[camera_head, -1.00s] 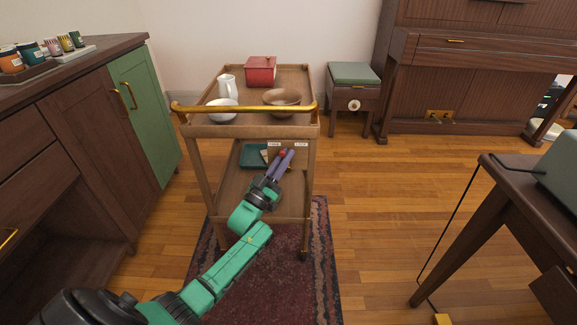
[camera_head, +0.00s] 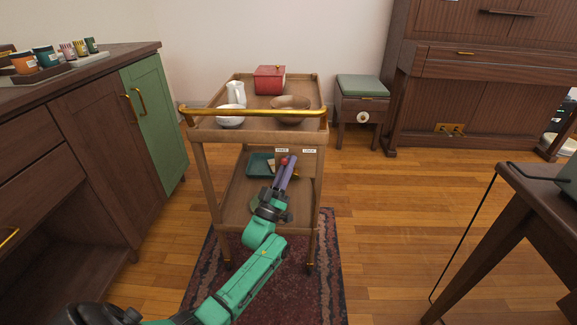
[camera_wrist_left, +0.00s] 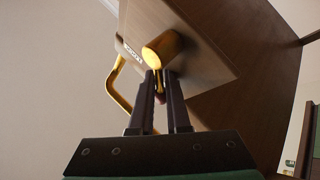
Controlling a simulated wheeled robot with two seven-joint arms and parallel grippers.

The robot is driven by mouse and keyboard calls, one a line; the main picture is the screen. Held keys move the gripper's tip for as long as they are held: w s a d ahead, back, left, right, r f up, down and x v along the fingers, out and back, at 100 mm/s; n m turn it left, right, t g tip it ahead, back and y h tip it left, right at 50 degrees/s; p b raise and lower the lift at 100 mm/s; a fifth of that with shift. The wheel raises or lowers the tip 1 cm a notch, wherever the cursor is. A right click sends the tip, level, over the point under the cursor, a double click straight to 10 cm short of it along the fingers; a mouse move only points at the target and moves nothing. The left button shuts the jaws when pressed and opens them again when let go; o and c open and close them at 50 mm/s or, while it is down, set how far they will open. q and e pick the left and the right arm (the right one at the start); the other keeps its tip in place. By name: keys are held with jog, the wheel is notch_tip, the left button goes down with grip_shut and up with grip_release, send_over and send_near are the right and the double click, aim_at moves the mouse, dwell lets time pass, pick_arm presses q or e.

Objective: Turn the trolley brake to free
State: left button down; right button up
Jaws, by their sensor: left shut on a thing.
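The wooden trolley (camera_head: 256,136) stands in the middle of the head view, on a rug. A panel (camera_head: 310,163) with two small white labels, too small to read, hangs under its top tray. The brake's red knob (camera_head: 284,160) shows just below the left label. My left gripper (camera_head: 287,168) reaches up to it and is shut on the brake lever. In the left wrist view a gold cylinder (camera_wrist_left: 162,50) sticks out of the panel, and its thin lever runs down between my fingers (camera_wrist_left: 160,88). The fingers partly hide the knob. My right gripper is not in view.
The trolley's gold push bar (camera_head: 255,112) is above my gripper. A red box (camera_head: 269,80), white jug (camera_head: 236,93), white bowl (camera_head: 230,121) and brown bowl (camera_head: 290,116) are on top. A cabinet (camera_head: 155,125) is left, a dark table (camera_head: 505,215) right.

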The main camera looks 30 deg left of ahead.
pick_arm(q)
jog(key=c, duration=0.9)
grip_release()
jog(key=shift+s+a+r, duration=0.1)
jog(key=shift+a+r, duration=0.1)
jog(key=shift+f, duration=0.1)
jog(key=shift+s+d+f, duration=0.1)
jog(key=shift+s+f, duration=0.05)
jog(key=v, duration=1.4)
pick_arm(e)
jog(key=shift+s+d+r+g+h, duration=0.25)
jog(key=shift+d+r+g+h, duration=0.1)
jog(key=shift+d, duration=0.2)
